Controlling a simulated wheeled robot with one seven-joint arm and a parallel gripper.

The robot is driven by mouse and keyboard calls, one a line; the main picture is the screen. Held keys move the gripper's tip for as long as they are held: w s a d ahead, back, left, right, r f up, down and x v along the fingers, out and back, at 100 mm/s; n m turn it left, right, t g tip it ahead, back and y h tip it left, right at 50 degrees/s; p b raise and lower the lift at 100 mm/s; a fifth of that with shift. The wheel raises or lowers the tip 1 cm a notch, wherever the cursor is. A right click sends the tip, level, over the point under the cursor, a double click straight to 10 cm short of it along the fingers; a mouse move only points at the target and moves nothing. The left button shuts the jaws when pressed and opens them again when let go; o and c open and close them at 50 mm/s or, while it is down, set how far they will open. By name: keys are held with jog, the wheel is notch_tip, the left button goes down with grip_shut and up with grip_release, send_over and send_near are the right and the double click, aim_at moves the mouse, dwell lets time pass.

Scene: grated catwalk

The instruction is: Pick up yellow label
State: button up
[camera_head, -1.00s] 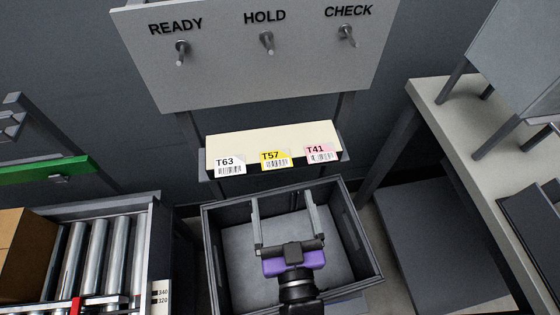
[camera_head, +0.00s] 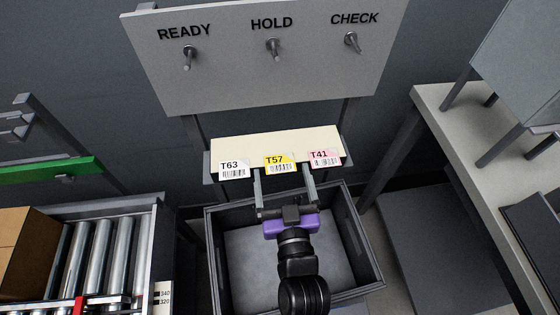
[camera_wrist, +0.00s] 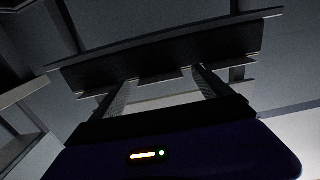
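The yellow label (camera_head: 280,164), marked T57, sits in the middle of the front edge of a cream shelf (camera_head: 265,146). A white label (camera_head: 234,170) marked T63 is on its left and a pink label (camera_head: 325,162) marked T41 on its right. My gripper (camera_head: 284,176) is open, its two fingers spread apart and pointing at the shelf edge, one on each side of the yellow label in the picture. I cannot tell whether they touch the shelf.
A grey board (camera_head: 265,60) with three pegs marked READY, HOLD and CHECK stands above the shelf. A dark open bin (camera_head: 364,270) lies below my gripper. A roller conveyor (camera_head: 100,255) with a cardboard box is at left; a pale table (camera_head: 440,130) is at right.

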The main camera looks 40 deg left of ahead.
jog(key=c, duration=1.3)
